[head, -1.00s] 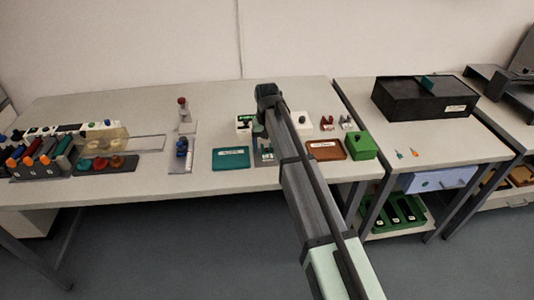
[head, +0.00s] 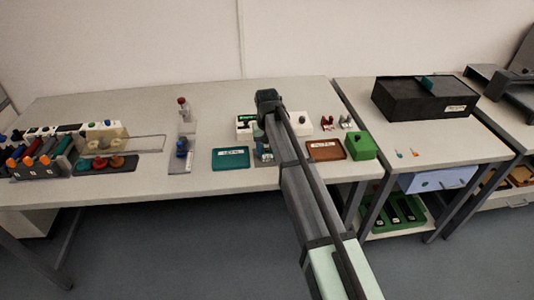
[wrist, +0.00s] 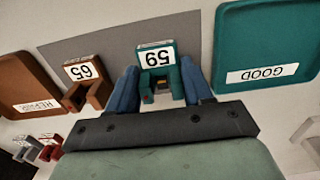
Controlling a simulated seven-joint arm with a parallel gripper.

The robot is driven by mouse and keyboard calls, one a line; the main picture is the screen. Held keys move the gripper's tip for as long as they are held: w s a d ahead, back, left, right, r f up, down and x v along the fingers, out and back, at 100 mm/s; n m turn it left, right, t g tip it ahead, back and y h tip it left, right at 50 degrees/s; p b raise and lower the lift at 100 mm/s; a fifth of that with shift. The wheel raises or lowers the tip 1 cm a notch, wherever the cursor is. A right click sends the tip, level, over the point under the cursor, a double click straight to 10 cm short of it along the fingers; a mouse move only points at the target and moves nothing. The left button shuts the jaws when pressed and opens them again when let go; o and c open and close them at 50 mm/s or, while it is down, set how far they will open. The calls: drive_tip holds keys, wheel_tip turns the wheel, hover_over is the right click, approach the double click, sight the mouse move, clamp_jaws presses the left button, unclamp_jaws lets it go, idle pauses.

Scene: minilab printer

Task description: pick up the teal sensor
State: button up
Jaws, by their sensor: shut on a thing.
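The teal sensor (wrist: 158,57) is a small block with a white number label on top, seen in the wrist view. It sits over the grey mat (wrist: 100,37). My gripper (wrist: 160,88) has its two blue fingers on either side of the teal sensor and is shut on it. I cannot tell whether the sensor is clear of the mat. In the head view my gripper (head: 264,155) is low over the bench, and my arm mostly hides the sensor.
A similar brown sensor (wrist: 88,80) stands left of the teal one. The teal GOOD tray (wrist: 268,50) is at right and the brown REPAIR tray (wrist: 25,88) at left in the wrist view. A green box (head: 361,146) stands beside the brown tray in the head view.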

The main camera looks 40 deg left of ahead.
sight(267, 153)
wheel_tip(267, 153, up, 10)
idle(0.7)
